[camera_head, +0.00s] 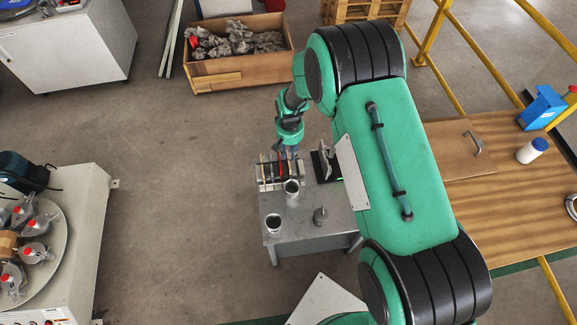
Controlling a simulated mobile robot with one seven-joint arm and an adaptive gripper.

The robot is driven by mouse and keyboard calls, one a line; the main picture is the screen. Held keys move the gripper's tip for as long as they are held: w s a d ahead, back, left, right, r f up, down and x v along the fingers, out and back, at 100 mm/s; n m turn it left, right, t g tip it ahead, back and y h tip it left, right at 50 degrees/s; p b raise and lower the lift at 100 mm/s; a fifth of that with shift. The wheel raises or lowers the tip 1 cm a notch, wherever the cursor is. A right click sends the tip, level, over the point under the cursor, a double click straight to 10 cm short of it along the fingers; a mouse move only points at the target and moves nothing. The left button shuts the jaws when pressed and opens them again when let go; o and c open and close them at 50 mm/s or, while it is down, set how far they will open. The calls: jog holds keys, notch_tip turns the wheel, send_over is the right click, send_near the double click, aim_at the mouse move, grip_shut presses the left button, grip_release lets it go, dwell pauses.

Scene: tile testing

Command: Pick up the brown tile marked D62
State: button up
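My gripper (288,153) is small in the head view, at the end of my green arm. It points down just above a rack of upright tiles (268,175) on a small grey metal table (325,238). Its fingers are close to the rack's upper edge. I cannot tell whether they touch a tile or whether they are open or shut. A thin red piece shows beside the fingers. No marking is readable, so I cannot tell which tile is D62. My fingertips partly cover the rack.
A dark device (323,164) stands right of the rack. A machine with a round plate (48,258) is at left. A wooden debris crate (240,70) lies behind.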

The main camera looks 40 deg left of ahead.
aim_at(289, 164)
jog(key=shift+f, duration=2.3)
jog(key=shift+s+f+b, duration=0.1)
jog(key=shift+f+b, duration=0.65)
jog(key=shift+f, duration=1.9)
grip_shut()
